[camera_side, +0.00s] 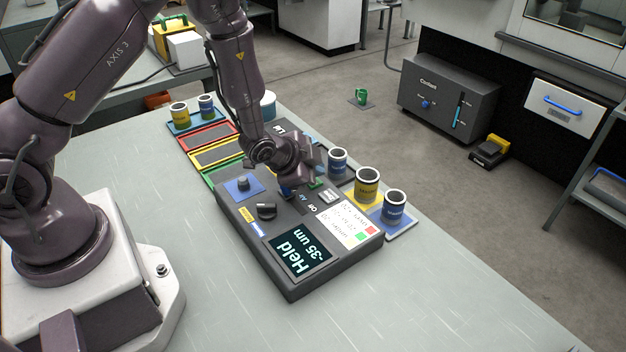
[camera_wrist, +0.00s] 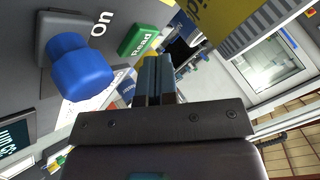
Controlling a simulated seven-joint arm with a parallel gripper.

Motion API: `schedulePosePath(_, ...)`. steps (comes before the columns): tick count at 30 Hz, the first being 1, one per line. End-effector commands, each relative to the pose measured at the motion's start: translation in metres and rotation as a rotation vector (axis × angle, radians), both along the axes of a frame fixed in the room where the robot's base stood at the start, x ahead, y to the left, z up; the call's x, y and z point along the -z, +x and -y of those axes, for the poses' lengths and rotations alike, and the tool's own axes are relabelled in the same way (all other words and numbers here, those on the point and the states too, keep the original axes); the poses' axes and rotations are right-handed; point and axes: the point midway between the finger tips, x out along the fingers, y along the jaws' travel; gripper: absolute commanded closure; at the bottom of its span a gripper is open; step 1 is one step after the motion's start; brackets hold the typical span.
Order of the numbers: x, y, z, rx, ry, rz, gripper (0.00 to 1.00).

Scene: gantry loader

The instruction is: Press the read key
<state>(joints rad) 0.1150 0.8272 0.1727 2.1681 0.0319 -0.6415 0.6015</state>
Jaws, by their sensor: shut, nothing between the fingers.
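The read key is a green block lettered "Read" (camera_wrist: 138,40) on the grey control box (camera_side: 292,283). In the side view a green key (camera_side: 316,184) shows just beside my gripper (camera_side: 306,172). In the wrist view my gripper (camera_wrist: 157,62) is shut and empty, its fingertips close to the right of and below the green key. I cannot tell whether they touch it. A blue switch knob (camera_wrist: 82,70) beside the word "On" stands to the left of the key. The box's display (camera_side: 300,254) reads "Held -35 um".
A black knob (camera_side: 266,211) and a grey knob on a blue patch (camera_side: 243,184) sit on the box. Labelled cups, blue (camera_side: 395,206) and yellow (camera_side: 367,187), stand along its far side. Red (camera_side: 207,136) and yellow trays lie behind. The near table is clear.

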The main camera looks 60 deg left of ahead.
Motion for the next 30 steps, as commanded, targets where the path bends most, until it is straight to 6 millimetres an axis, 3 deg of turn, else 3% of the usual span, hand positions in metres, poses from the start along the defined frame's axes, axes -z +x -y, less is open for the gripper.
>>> schedulePosePath(14, -0.009, 0.000, 0.000, 0.000, 0.000, 0.001, 1.00)
schedulePosePath(30, -0.055, 0.000, 0.000, 0.001, -0.001, 0.002, 1.00)
